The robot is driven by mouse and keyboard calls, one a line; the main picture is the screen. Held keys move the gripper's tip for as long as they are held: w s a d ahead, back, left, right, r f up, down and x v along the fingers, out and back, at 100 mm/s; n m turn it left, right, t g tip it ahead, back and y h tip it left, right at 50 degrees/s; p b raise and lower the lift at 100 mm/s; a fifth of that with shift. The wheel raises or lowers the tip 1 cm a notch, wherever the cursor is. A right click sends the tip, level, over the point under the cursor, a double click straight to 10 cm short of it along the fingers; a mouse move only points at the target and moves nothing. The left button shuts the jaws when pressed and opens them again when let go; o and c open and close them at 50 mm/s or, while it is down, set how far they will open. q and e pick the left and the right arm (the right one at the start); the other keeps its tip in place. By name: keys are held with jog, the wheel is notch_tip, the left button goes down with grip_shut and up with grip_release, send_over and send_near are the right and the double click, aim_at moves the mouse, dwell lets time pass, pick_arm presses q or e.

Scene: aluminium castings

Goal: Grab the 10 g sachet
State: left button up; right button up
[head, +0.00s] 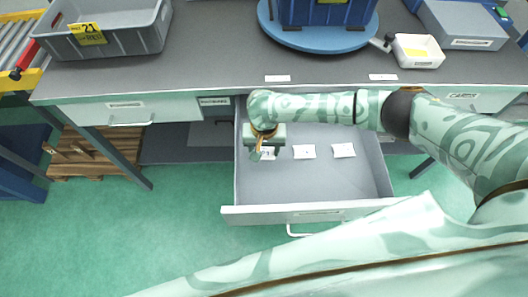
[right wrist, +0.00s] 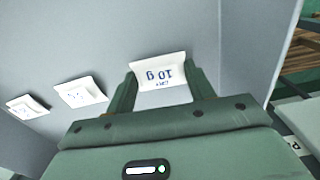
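The white 10 g sachet (right wrist: 160,72) lies in the open drawer; its print shows upside down in the right wrist view. In the head view it is at the drawer's left (head: 269,155), partly hidden by my gripper. My right gripper (right wrist: 162,80) points down into the drawer, its two fingers apart, one at each side of the sachet. I cannot tell whether the fingers touch it. It also shows in the head view (head: 263,152). My left gripper is not in view.
Two other white sachets (head: 304,152) (head: 343,150) lie to the right in the grey drawer (head: 310,188). The drawer walls stand around my gripper. Above is the grey worktop (head: 215,68), with a grey bin (head: 108,40) and a blue round stand (head: 318,41).

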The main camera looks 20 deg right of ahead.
jog(key=c, duration=0.3)
jog(key=shift+c, duration=0.2)
